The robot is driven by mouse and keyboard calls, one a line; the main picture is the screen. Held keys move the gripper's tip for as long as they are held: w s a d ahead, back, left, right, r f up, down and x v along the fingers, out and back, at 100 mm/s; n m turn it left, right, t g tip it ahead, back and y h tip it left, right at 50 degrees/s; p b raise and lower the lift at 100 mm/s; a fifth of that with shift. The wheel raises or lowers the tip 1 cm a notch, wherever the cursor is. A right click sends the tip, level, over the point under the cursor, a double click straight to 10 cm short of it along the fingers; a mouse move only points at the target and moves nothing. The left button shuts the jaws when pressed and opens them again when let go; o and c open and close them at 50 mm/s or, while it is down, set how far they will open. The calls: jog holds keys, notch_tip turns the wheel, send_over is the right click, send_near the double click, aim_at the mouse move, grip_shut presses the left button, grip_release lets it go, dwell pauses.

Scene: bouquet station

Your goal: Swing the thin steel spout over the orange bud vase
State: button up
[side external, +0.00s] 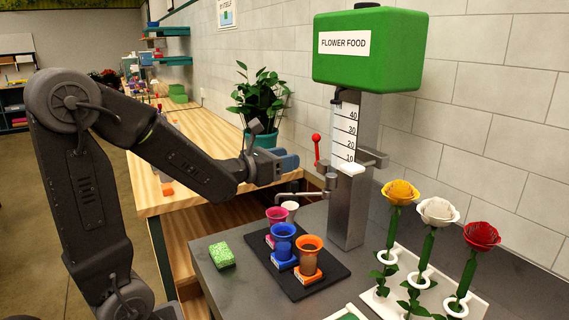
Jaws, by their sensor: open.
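The thin steel spout (300,195) reaches left from the metal dispenser column, with its bent tip above the pink bud vase (277,213) in this view. I cannot tell the exact alignment in depth. The orange bud vase (309,243) stands upright at the near right of a black tray (301,288), apart from the spout tip. My gripper (291,163) is open, with blue-grey fingers, and seems empty. It hangs above and left of the spout, near the red-knobbed lever (317,150) but apart from it. The gap between its fingers is hard to see.
A blue vase (284,231) and a white vase (291,206) share the tray. The green flower food tank (369,47) tops the column. Yellow, white and red roses (481,236) stand in a white rack at right. A green sponge (222,255) lies left of the tray.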

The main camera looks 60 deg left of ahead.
jog(key=shift+w+a+r+m, duration=0.2)
jog(key=shift+w+m, duration=0.1)
jog(key=shift+c, duration=1.3)
jog(key=w+m+h, duration=0.1)
jog(key=w+a+r+m, duration=0.1)
jog(key=m, duration=0.1)
jog(key=w+a+r+m+t+h, duration=0.1)
jog(key=m, duration=0.1)
jog(key=shift+w+a+h, duration=0.15)
jog(key=shift+w+h, duration=0.15)
jog(key=c, duration=0.3)
jog(key=w+a+m+h, duration=0.1)
jog(key=m, duration=0.2)
jog(key=a+m+h, duration=0.1)
jog(key=m+h, duration=0.1)
jog(key=m, duration=0.1)
jog(key=w+a+m+h, duration=0.1)
jog(key=m+h, duration=0.1)
jog(key=m, duration=0.1)
jog(key=shift+w+a+r+g, duration=0.1)
jog(key=shift+w+a+g, duration=0.2)
jog(key=shift+w+a, duration=0.05)
grip_shut()
jog(key=s+a+f+m+g+h, duration=0.85)
jog(key=a+f+m, duration=0.2)
jog(key=m, duration=0.55)
jog(key=w+d, duration=0.4)
jog(key=d, duration=0.9)
jog(key=shift+f+g, duration=0.15)
jog(key=shift+g, duration=0.3)
